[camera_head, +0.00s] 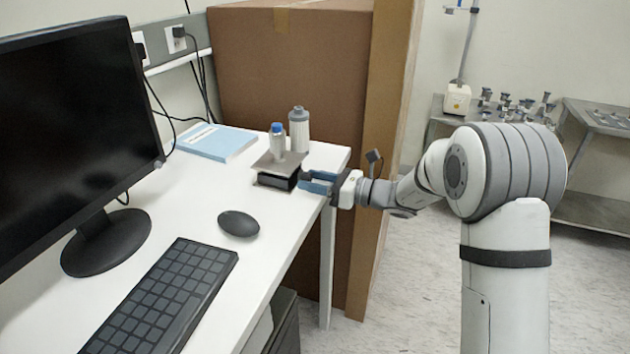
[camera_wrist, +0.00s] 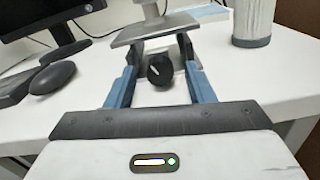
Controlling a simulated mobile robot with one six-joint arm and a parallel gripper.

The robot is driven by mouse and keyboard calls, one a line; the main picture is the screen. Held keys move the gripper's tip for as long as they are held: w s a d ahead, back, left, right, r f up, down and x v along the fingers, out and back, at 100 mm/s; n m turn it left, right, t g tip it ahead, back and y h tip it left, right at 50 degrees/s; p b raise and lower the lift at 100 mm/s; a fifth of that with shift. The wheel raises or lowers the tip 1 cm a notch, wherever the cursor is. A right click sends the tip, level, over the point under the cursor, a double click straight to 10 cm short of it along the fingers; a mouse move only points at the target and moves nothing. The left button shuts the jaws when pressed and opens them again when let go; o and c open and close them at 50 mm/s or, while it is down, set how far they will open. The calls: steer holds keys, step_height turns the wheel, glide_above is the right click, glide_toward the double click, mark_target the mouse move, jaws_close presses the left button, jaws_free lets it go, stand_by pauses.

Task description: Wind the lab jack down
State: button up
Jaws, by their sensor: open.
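The lab jack (camera_head: 276,174) stands on the white desk near its right end, with a grey top plate and a dark body. In the wrist view its top plate (camera_wrist: 152,29) is raised above the desk, and its black knob (camera_wrist: 160,69) faces me. A clear bottle with a blue cap (camera_head: 277,140) stands on the plate; only its lower part (camera_wrist: 150,9) shows in the wrist view. My gripper (camera_head: 303,181) is at the jack's right side. In the wrist view my gripper (camera_wrist: 161,62) is open, with one blue finger on each side of the knob, apart from it.
A grey bottle (camera_head: 299,130) stands behind the jack, close to its right. A blue book (camera_head: 217,141), a mouse (camera_head: 238,223), a keyboard (camera_head: 165,295) and a monitor (camera_head: 75,130) are on the desk (camera_head: 185,210). A large cardboard box (camera_head: 300,70) rises behind the desk.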

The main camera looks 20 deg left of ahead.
steer(key=shift+c, duration=0.6)
steer(key=c, duration=0.9)
steer(key=shift+f+n+b, duration=0.25)
steer(key=shift+n+b, duration=0.45)
steer(key=shift+b, duration=0.45)
steer(key=shift+r+n+b, duration=0.1)
steer(key=shift+n+b, duration=0.6)
steer(key=shift+r, duration=0.15)
steer(key=o, duration=1)
